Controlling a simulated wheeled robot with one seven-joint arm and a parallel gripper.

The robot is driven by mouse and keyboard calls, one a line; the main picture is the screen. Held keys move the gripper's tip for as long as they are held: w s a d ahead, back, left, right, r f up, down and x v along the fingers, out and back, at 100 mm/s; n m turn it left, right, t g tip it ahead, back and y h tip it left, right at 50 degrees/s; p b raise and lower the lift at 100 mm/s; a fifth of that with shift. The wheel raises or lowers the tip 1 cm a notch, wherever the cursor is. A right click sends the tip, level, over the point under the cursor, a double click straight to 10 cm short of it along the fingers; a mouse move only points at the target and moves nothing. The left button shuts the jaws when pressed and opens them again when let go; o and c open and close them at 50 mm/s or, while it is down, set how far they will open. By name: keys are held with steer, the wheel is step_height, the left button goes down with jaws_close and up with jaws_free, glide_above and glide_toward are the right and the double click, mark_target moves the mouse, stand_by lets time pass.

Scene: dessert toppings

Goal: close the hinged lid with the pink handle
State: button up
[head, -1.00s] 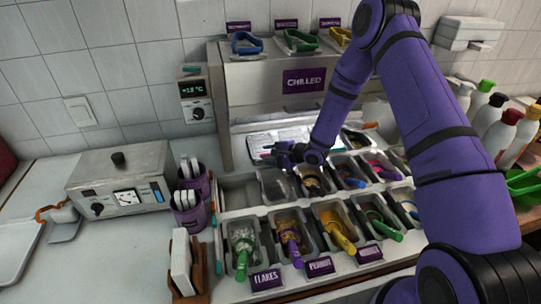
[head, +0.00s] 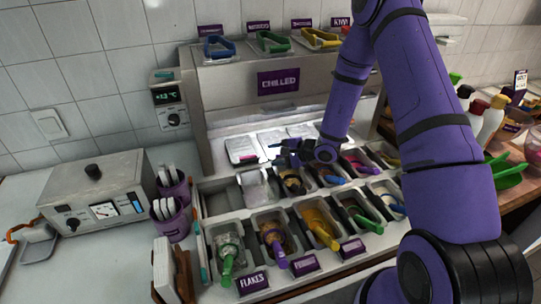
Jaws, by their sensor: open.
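My gripper (head: 283,154) is in front of the chilled cabinet, over the back row of tubs. Its dark fingers are open, pointing left, with nothing seen between them. Several pale, flat panels stand or lean behind the back row, one of them left of my gripper (head: 242,149). They may be lids, but I cannot tell. A magenta-pink handle (head: 360,166) shows in the back row, right of my gripper; I cannot tell if it belongs to a lid or a utensil. No hinged lid with a pink handle can be clearly made out. My arm covers part of the right side.
The front row holds several tubs with coloured utensils, such as the flakes tub (head: 226,244). The chilled cabinet (head: 235,84) carries tongs on top. A metal appliance (head: 65,196) and purple cups (head: 170,222) stand left. Bottles (head: 491,121) stand right, behind my arm.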

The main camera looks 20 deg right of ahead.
steer(key=shift+a, duration=0.2)
steer(key=c, duration=0.6)
steer(key=a+n+g, duration=0.1)
steer(key=s+a+n+g+h, duration=0.1)
steer(key=a+n+g, duration=0.1)
steer(key=s+a+f+n+g+h, duration=0.1)
steer(key=shift+a+n+g, duration=0.15)
steer(key=shift+n+g, duration=0.15)
jaws_close()
steer(key=n+t+h, duration=0.1)
steer(key=n+h, duration=0.7)
glide_toward(248, 156)
steer(key=shift+w+r+x, duration=0.1)
steer(key=shift+w+x, duration=0.1)
steer(key=shift+x, duration=1.05)
steer(key=shift+w+r+x, duration=0.1)
steer(key=shift+w+x, duration=0.05)
steer(key=shift+x, duration=1.1)
steer(key=shift+w+r+x, duration=0.1)
steer(key=shift+w+x, duration=0.1)
steer(key=shift+x, duration=1.05)
